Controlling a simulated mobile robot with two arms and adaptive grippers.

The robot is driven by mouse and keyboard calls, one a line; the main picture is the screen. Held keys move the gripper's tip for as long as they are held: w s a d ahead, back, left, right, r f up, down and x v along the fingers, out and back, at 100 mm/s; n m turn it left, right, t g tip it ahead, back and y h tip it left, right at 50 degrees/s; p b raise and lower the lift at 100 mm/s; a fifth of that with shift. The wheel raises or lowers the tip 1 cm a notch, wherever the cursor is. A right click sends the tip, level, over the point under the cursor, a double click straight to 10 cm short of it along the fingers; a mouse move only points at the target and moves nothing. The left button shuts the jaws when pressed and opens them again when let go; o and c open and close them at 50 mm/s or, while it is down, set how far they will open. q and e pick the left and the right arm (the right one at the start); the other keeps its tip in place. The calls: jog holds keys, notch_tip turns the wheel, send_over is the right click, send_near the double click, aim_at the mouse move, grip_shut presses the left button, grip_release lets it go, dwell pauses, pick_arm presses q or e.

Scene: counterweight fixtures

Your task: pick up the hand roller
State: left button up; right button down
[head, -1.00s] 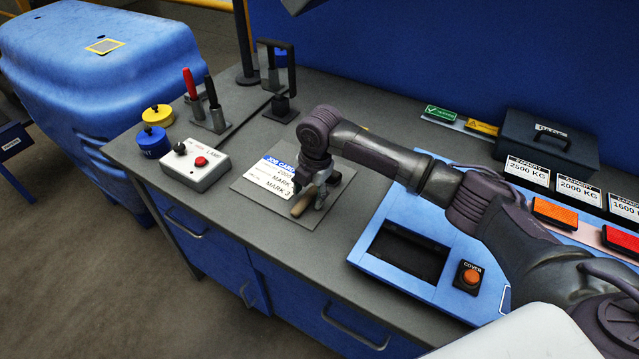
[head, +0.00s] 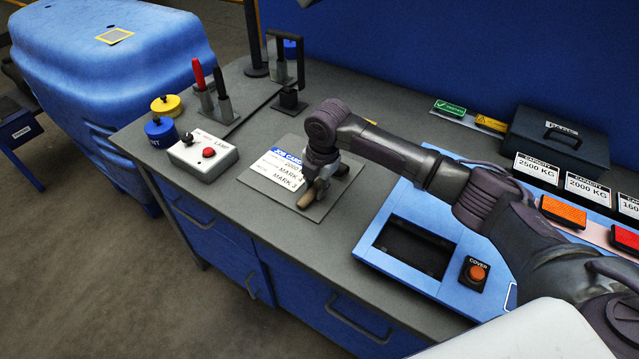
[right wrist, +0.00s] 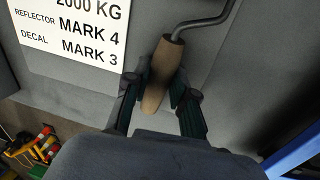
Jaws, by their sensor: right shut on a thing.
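The hand roller (right wrist: 162,77) shows in the right wrist view as a tan wooden handle with a bent grey metal rod at its upper end; its roller end is out of that frame. In the head view its handle (head: 310,194) shows just below my gripper, by the job card (head: 277,170). My right gripper (right wrist: 162,88) is shut on the handle, one finger on each side. In the head view the right gripper (head: 322,180) is low over the grey mat (head: 318,211), and the arm hides part of the roller. My left gripper is not in view.
A lamp box (head: 203,155) with a red button and blue and yellow knobbed pieces stand left. A pen holder (head: 216,112) is behind them. Right of the mat is a blue panel with a dark recess (head: 415,248) and an orange cover button (head: 476,273). A dark toolbox (head: 560,145) stands at the back.

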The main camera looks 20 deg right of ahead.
aim_at(314, 185)
jog(key=shift+r, duration=0.7)
notch_tip(314, 185, up, 3)
jog(key=shift+d+f+b, duration=0.1)
jog(key=shift+f+b, duration=0.05)
jog(key=shift+b, duration=0.5)
jog(key=s+d+r+b, duration=0.1)
jog(key=s+d+r, duration=0.5)
jog(key=s+d, duration=0.2)
jog(key=shift+s+r+b, duration=0.2)
jog(key=shift+r+b, duration=0.15)
jog(key=shift+r, duration=0.05)
jog(key=c, duration=1.5)
grip_release()
grip_shut()
